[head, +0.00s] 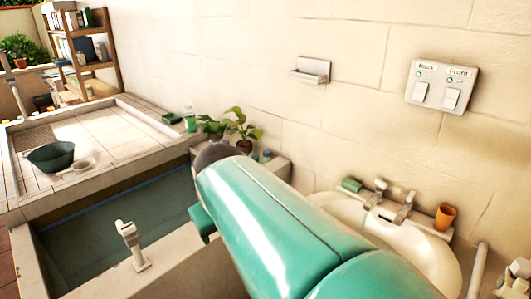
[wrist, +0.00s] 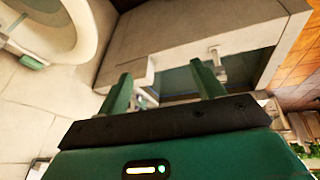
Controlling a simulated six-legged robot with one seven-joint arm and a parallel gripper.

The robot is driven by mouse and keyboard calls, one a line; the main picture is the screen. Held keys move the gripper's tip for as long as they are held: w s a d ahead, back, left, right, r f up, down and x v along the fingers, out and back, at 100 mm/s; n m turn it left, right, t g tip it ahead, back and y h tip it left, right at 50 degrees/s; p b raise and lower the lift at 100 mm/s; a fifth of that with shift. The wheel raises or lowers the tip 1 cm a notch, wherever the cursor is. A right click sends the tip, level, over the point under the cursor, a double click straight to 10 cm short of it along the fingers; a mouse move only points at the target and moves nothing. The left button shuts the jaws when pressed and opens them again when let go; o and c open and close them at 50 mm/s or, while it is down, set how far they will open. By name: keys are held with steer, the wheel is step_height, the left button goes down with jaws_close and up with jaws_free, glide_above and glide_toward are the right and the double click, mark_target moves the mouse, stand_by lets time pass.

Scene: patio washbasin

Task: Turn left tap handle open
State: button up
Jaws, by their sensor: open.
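The white washbasin (head: 438,262) is at the right of the head view, with a small tap set at its back rim. A left handle (head: 379,188) and the spout area (head: 404,205) show there; my arm hides part of the basin. My gripper (wrist: 163,88) is open and empty in the wrist view, its two green fingers wide apart. In the head view one green finger shows beside my arm, over the water tank, well left of the basin. The wrist view shows the basin (wrist: 84,40) at the upper left, apart from the fingers.
A water tank (head: 100,222) with its own white tap (head: 131,245) lies at the left. Plants (head: 242,128) stand by the wall. A green soap (head: 351,185) and an orange cup (head: 445,216) flank the basin tap set. A switch panel (head: 441,86) is above.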

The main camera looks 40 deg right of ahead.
steer(key=w+d+r+m, duration=0.2)
steer(key=d+r+m, duration=0.1)
steer(key=d, duration=0.2)
steer(key=w+d+r+m, duration=0.2)
steer(key=d+m, duration=0.2)
steer(key=d, duration=0.1)
steer(key=m+g+h, duration=0.2)
steer(key=m+g, duration=0.3)
steer(key=m, duration=0.8)
glide_above(382, 181)
steer(key=w+a, duration=0.1)
steer(key=a, duration=0.5)
step_height(382, 181, down, 7)
steer(key=shift+h, duration=0.3)
steer(key=x, duration=1.3)
steer(key=shift+s+d, duration=0.1)
steer(key=shift+d, duration=0.1)
